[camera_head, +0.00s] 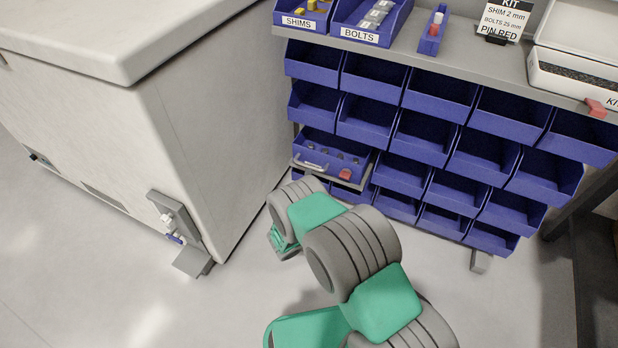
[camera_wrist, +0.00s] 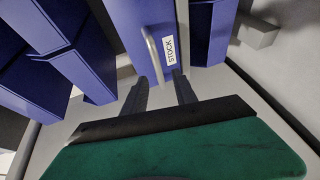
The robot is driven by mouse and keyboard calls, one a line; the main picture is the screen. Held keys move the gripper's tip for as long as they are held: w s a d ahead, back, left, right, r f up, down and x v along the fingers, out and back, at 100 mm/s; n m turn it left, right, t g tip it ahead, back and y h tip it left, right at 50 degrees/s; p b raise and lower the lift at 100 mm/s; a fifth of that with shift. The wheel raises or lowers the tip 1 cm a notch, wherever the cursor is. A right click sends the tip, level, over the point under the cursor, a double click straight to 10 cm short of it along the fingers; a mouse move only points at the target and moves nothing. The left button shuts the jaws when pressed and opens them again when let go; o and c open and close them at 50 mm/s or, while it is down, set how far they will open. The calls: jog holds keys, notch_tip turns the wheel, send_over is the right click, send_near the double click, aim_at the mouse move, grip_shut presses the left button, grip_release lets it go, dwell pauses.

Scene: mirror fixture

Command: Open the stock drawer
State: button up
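The stock drawer (camera_head: 345,161) is a blue bin low on the left of the rack, with small metal parts and a red block in it. Its front, with a white STOCK label (camera_wrist: 169,50) and a pale bar handle (camera_wrist: 153,54), shows in the wrist view. My gripper (camera_wrist: 160,82) is open, its two dark fingers pointing at the drawer front. The handle's near end appears between the fingertips; I cannot tell whether they touch it. In the head view my wrist is just below and left of the drawer, and the fingertips cannot be made out.
Several rows of empty blue bins (camera_head: 420,133) fill the rack right of the drawer. A large pale cabinet (camera_head: 200,120) stands close on the left. The shelf (camera_head: 450,58) above holds SHIMS and BOLTS bins, a kit card and a white kit box. The floor in front is clear.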

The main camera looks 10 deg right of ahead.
aim_at(309, 166)
jog(key=b+x, duration=0.2)
jog(key=x, duration=0.5)
jog(key=shift+w+r, duration=0.1)
jog(key=shift+w, duration=0.15)
jog(key=shift+c, duration=0.3)
grip_shut()
dwell(0.7)
